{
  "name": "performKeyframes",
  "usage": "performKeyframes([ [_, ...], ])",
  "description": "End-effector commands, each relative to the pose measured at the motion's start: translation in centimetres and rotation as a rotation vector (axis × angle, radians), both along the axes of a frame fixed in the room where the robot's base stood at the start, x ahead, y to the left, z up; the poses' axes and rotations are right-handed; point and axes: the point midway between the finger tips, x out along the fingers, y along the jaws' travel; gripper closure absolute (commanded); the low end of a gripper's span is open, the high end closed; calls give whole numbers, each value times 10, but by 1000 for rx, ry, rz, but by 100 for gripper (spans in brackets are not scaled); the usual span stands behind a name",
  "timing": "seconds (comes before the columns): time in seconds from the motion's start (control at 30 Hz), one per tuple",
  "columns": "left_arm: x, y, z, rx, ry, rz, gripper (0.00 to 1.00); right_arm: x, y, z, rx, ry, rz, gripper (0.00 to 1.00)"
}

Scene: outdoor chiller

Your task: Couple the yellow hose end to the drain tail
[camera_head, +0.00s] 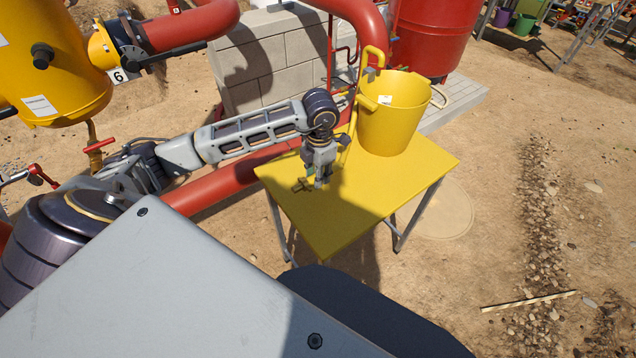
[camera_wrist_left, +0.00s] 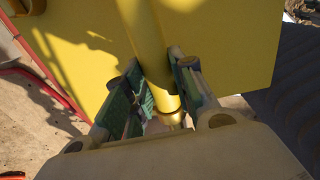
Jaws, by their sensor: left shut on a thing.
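My left gripper (camera_head: 316,182) is above the front left part of the yellow table. In the left wrist view the left gripper (camera_wrist_left: 157,62) is shut on the yellow hose (camera_wrist_left: 146,30), close to its brass-coloured end (camera_wrist_left: 172,118). In the head view the yellow hose (camera_head: 350,128) runs from the gripper up towards the bucket. A brass-coloured pipe with a red lever (camera_head: 100,145) hangs under the yellow vessel at the left; it may be the drain tail, but its lower end is hard to make out. The hose end is well apart from it. My right gripper is not in view.
A yellow bucket (camera_head: 397,115) stands at the back of the yellow table (camera_head: 355,215). The yellow vessel (camera_head: 55,70) and red pipes (camera_head: 190,30) are at the left and behind. A block wall (camera_head: 270,50) stands behind the arm. Sandy ground at the right is mostly clear.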

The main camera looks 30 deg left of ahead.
Motion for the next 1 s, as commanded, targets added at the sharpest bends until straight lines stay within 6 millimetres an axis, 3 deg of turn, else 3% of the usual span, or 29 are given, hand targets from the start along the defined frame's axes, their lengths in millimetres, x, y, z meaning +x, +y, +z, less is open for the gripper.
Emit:
performKeyframes([
  [0.1,1,0,18,1,-4,-1,100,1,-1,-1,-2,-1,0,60],
  [0.3,0,0,35,1,-1,0,100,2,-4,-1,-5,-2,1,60],
  [0.83,0,0,39,0,0,0,100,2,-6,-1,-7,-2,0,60],
  [0.87,0,0,39,0,0,0,76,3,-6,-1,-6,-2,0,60],
  [1.0,0,0,39,0,0,0,94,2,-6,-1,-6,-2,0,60],
])
